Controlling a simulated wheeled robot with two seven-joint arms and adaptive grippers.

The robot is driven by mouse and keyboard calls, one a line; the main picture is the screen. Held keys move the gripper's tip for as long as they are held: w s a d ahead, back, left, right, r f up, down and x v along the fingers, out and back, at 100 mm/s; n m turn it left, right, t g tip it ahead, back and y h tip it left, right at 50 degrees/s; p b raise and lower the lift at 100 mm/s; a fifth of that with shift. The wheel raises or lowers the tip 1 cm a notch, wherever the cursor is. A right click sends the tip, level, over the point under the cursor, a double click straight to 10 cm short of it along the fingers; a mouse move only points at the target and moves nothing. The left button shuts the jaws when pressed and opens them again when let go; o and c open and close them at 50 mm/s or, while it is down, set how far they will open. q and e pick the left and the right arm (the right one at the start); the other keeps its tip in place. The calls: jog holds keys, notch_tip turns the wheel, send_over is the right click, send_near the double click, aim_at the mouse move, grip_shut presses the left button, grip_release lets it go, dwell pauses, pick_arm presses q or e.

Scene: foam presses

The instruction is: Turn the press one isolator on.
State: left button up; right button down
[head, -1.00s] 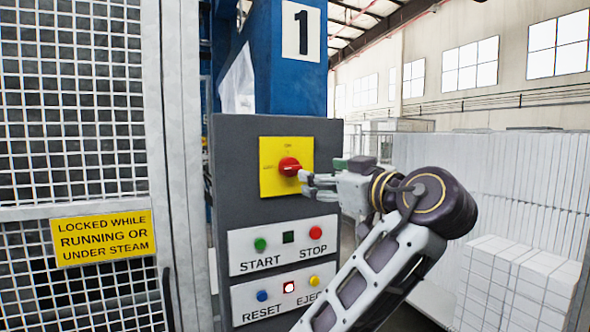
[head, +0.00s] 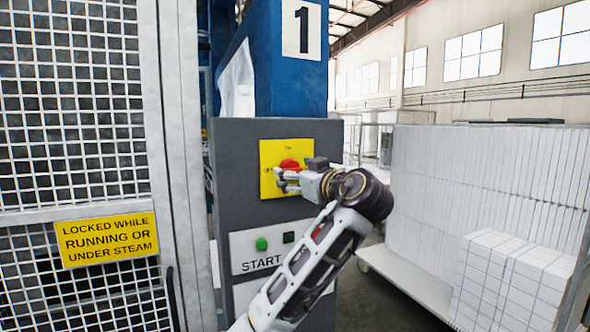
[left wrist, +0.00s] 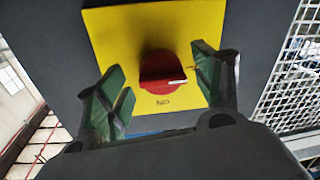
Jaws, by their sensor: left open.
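The isolator is a red rotary knob (head: 291,163) on a yellow plate (head: 268,187), on the grey control panel of the press marked 1. My left gripper (head: 282,179) is at the knob, in front of its lower part. In the left wrist view, the red knob (left wrist: 160,72) lies between the two green-padded fingers (left wrist: 163,85), which are open with a gap on each side. That view is upside down, with the ON label below the knob. The knob's white mark points right there, which is the OFF side in the head view. My right gripper is not in view.
A green START button (head: 261,244) sits below the isolator; my arm hides most other buttons. A mesh guard door (head: 160,200) with a yellow warning sign (head: 107,239) stands left. White foam blocks (head: 510,275) are stacked on the right.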

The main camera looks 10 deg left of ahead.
pick_arm(q)
jog(key=shift+w+a, duration=0.3)
jog(key=shift+w, duration=0.05)
jog(key=shift+c, duration=0.2)
jog(key=c, duration=0.9)
